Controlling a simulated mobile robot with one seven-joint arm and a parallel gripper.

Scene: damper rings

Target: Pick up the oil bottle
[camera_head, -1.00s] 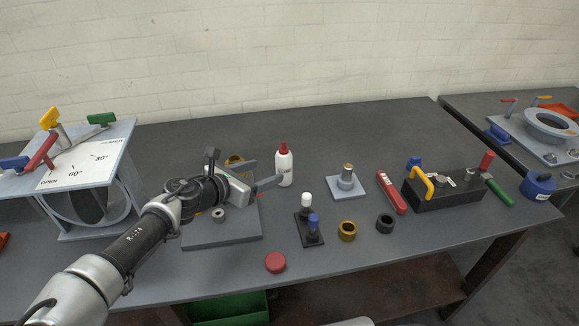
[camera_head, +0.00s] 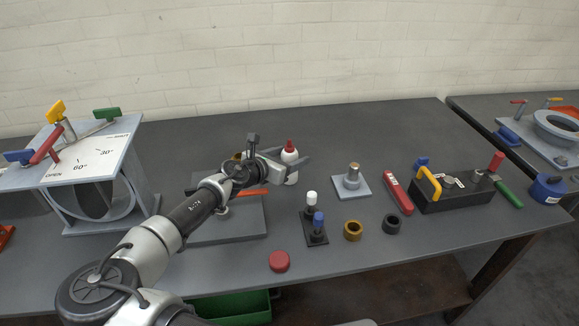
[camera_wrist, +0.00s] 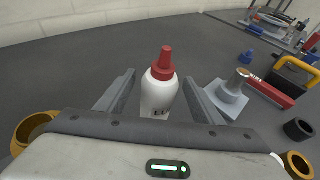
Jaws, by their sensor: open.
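The oil bottle (camera_head: 290,158) is white with a red cap and stands upright on the grey bench. In the wrist view the bottle (camera_wrist: 159,95) stands between my two open fingers, with dark lettering on its front; its lower part is hidden by the gripper body. My gripper (camera_head: 289,168) is at the bottle, its fingers on either side of it. In the wrist view, gaps show between each finger and the bottle. The gripper is open and holds nothing.
A grey block with a metal post (camera_head: 352,182) stands right of the bottle. A small black stand with white and blue-topped pegs (camera_head: 316,238) is in front. Brass (camera_head: 352,230) and black (camera_head: 391,224) rings and a red cap (camera_head: 279,261) lie nearer the front edge. Behind the bottle is clear.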

